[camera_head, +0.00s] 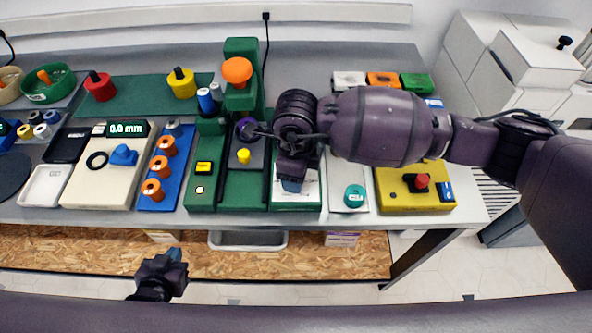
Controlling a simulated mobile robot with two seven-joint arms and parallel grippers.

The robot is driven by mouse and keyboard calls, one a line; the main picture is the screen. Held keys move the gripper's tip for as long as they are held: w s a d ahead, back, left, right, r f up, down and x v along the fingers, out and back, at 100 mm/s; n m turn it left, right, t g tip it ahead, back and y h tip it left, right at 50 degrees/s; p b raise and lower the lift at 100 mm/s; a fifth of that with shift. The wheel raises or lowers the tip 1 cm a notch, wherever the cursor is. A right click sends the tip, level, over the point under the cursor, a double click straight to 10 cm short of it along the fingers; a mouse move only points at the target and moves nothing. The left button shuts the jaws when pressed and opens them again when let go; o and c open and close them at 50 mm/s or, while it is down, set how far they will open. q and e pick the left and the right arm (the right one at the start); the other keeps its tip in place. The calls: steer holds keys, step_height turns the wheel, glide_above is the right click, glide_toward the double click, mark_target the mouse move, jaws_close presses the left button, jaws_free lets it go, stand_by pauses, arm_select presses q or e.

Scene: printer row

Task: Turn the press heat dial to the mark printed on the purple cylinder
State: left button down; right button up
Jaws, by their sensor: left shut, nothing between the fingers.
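The green press (242,50) stands at the middle back of the bench, with an orange knob (237,71) on its upper part. A small purple cylinder (246,128) sits under the press head, partly behind my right arm; no mark on it is readable. A white panel (309,192) in a green frame lies to the right, largely covered by my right gripper (290,184). No heat dial can be made out there. The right gripper points down over that panel; its fingers are too hidden to judge. My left gripper (172,258) is shut and empty, low in front of the bench.
A blue tray (165,168) with orange spools and a cream gauge box (104,165) lie left. A yellow box (413,188) with a red knob lies right. A grey bin (248,240) sits below.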

stand_by(0.3)
step_height(320, 180, up, 11)
steer(key=shift+f, duration=0.1)
stand_by(0.4)
stand_by(0.4)
